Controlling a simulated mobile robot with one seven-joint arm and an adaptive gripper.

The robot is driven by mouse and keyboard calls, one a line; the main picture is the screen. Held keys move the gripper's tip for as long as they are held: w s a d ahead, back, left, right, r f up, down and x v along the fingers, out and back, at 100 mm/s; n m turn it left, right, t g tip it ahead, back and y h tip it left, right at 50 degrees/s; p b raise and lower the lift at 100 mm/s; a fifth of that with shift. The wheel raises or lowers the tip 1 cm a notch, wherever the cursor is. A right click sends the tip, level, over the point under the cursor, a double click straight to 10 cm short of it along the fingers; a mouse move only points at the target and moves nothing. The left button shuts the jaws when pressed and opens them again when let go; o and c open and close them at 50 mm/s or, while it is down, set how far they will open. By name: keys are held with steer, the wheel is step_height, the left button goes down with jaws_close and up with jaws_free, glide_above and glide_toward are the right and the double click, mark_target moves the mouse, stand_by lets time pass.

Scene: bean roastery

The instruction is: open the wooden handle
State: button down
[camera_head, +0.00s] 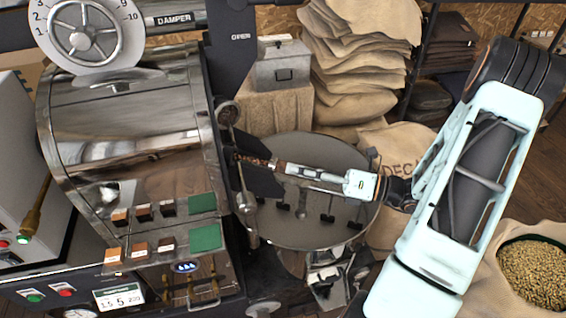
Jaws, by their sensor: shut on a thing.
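My gripper (272,165) reaches in from the right, in front of the roaster's discharge side. Its jaws are shut on a small brown wooden handle (249,159), of which only a little shows beside the fingertips. The handle sits by a metal lever (239,180) with round ends, at the right edge of the roaster's shiny front.
A round cooling tray (315,232) lies below my gripper. Stacked sacks (350,60) and a metal box (283,66) are behind. An open bean sack (500,290) stands at lower right.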

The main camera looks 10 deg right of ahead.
steer(key=c, duration=1.7)
jaws_free()
steer(key=shift+o, duration=0.2)
steer(key=shift+d, duration=0.1)
steer(key=v, duration=1.2)
